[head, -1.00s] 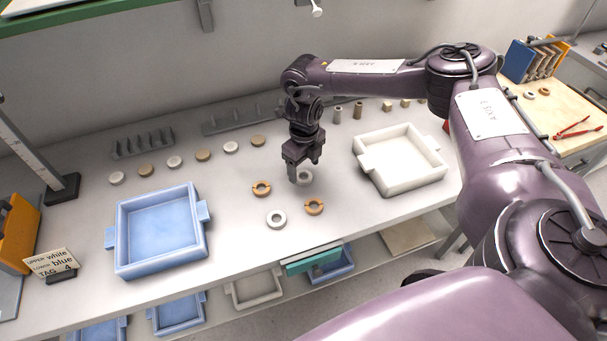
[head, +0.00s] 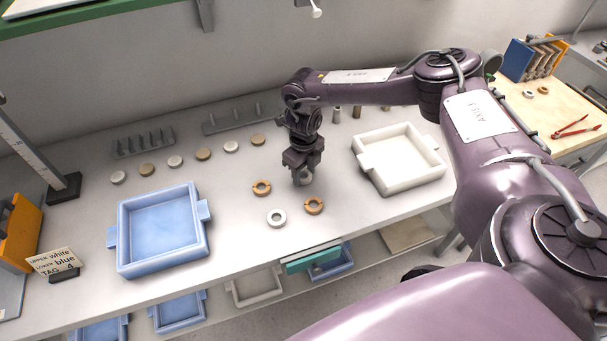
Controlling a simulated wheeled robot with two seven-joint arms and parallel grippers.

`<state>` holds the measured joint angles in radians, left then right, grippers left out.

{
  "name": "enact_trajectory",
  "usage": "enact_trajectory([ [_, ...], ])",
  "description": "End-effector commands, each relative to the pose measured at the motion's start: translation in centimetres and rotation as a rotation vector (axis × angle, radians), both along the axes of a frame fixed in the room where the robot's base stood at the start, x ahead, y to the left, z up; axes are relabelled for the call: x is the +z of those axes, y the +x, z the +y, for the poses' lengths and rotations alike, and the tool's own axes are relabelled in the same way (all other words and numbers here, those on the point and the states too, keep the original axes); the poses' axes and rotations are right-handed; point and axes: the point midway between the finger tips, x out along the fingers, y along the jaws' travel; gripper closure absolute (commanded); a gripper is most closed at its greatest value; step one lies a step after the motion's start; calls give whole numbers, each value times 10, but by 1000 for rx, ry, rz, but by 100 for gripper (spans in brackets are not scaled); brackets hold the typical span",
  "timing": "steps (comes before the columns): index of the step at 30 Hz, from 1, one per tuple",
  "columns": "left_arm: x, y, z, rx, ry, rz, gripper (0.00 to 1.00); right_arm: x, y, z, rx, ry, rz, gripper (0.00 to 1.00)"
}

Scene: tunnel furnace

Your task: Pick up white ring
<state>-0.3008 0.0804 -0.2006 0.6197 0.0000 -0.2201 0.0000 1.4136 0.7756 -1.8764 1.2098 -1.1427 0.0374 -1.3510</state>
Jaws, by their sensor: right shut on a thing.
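My right gripper (head: 301,176) points down at the middle of the table and is shut on a white ring (head: 306,179), which is partly hidden by the fingers. I cannot tell whether the held ring touches the table. A second white ring (head: 276,218) lies flat on the table, nearer the front. An orange-brown ring (head: 261,187) lies left of the gripper, and another orange-brown ring (head: 314,206) lies just in front of it. My left gripper is not in view.
A white tray (head: 437,177) stands right of the gripper and a blue tray (head: 128,262) stands at the left. Several small discs (head: 203,154) and grey racks (head: 143,146) line the back. A sign card (head: 52,262) stands at the left front.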

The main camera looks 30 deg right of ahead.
Motion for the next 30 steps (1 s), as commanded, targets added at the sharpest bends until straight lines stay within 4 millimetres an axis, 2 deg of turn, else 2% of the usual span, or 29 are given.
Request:
enact_trajectory([
  [5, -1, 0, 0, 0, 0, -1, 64, 4, 1, 0, -1, 0, -1, 79],
  [11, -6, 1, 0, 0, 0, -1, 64, 26, 1, 0, -1, 1, -5, 79],
  [14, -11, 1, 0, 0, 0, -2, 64, 46, 2, 0, 0, 1, -6, 79],
  [22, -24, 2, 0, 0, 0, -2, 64, 118, 1, 0, 0, 1, -7, 79],
  [24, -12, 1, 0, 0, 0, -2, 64, 140, 2, 0, 2, -1, -8, 79],
  [30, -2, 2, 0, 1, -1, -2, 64, 177, 1, 0, 1, -1, -4, 79],
])
